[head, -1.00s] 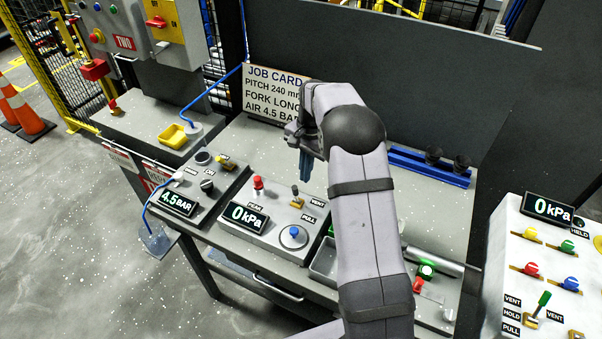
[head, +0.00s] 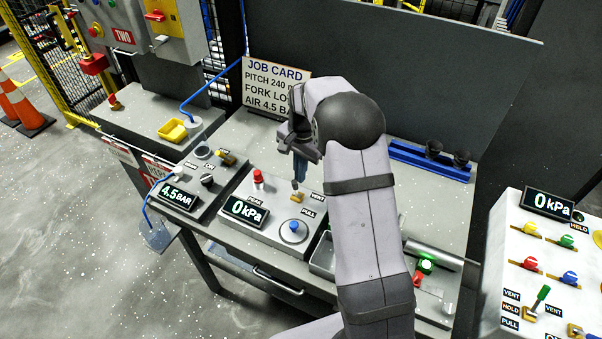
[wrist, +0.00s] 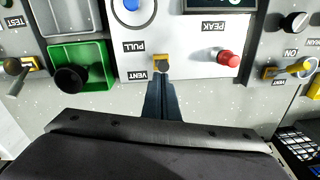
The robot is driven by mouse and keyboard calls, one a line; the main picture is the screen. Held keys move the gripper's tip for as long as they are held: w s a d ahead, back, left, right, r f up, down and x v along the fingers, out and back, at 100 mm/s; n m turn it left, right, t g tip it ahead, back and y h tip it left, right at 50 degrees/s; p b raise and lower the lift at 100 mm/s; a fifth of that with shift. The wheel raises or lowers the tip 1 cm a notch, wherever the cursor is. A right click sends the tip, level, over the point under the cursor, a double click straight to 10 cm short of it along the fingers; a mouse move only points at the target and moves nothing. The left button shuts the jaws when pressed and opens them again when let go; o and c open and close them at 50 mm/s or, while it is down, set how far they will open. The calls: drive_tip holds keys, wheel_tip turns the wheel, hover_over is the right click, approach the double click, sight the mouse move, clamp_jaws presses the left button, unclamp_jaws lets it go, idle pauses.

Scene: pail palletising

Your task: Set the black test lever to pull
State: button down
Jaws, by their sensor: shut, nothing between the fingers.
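The test lever (head: 296,196) stands on the pale test panel (head: 262,222) between the VENT and PULL labels, on a small yellow base. The yellow base (wrist: 161,58) also shows in the wrist view, beside the VENT label. Its handle is small and partly covered by my fingers, so its exact tilt is hard to tell. My gripper (head: 300,180) points down with its fingers shut and empty, just behind the lever. In the wrist view the fingertips (wrist: 161,84) reach right up to the lever; I cannot tell if they touch it. The panel's display (head: 245,209) reads 0 kPa.
A red PEAK knob (head: 258,177) and a blue button (head: 293,227) flank the lever. The 4.5 BAR panel (head: 187,190) is to the left. Grey and green trays (wrist: 78,52) are close by. A second lever panel (head: 540,262) stands at the right.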

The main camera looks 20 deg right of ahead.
drive_tip(key=shift+s+a+f+t+h+b, duration=0.3)
drive_tip(key=shift+s+a+t+h+b, duration=0.45)
drive_tip(key=shift+b, duration=1.2)
drive_tip(key=shift+s+a, duration=0.45)
drive_tip(key=shift+s, duration=0.1)
drive_tip(key=shift+r, duration=0.1)
wheel_tip(320, 180, up, 12)
drive_tip(key=d, duration=0.1)
drive_tip(key=shift+s+b, duration=0.2)
drive_tip(key=shift+b, duration=0.2)
drive_tip(key=shift+d, duration=0.1)
